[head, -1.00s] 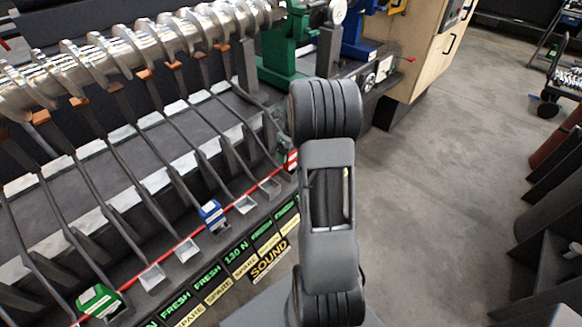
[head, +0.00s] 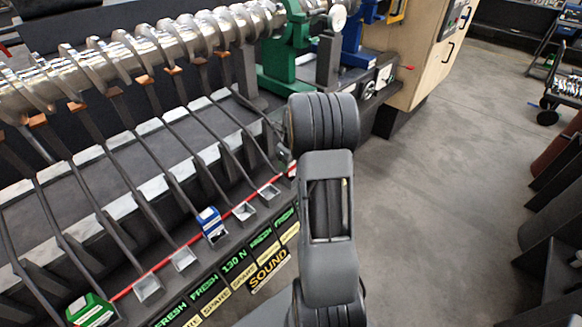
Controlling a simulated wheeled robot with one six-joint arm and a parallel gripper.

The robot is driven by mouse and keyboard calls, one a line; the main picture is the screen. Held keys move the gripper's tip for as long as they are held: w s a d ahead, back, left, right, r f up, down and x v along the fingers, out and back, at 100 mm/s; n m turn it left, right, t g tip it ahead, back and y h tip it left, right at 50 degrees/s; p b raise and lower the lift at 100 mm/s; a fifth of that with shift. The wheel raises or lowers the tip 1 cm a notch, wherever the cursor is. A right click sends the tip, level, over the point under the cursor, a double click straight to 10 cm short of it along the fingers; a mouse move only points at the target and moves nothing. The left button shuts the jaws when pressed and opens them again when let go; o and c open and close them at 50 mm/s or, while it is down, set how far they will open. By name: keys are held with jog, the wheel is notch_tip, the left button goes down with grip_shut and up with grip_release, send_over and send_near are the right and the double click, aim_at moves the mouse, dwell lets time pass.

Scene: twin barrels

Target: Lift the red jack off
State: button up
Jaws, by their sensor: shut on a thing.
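A small part of the red jack (head: 292,172) shows as a red and white patch at the right end of the red line, just left of my arm. Most of it is hidden behind my dark grey arm. My gripper is not to be made out; the arm links stand in front of that place. A blue jack (head: 210,222) with a white label stands on the ledge left of my arm. A green jack (head: 90,311) stands at the bottom left of the same ledge.
Long dark levers run from the shiny crankshaft (head: 150,48) down to several small metal trays, such as one tray (head: 184,259). Green and yellow labels line the ledge front. A green stand (head: 286,52) and a wooden cabinet (head: 420,55) are behind. Open floor (head: 440,200) lies to the right.

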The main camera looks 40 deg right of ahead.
jog(key=c, duration=0.4)
jog(key=shift+c, duration=0.2)
jog(key=shift+r+p, duration=0.7)
jog(key=shift+r, duration=0.1)
jog(key=shift+r+p, duration=4.15)
jog(key=shift+r, duration=1.2)
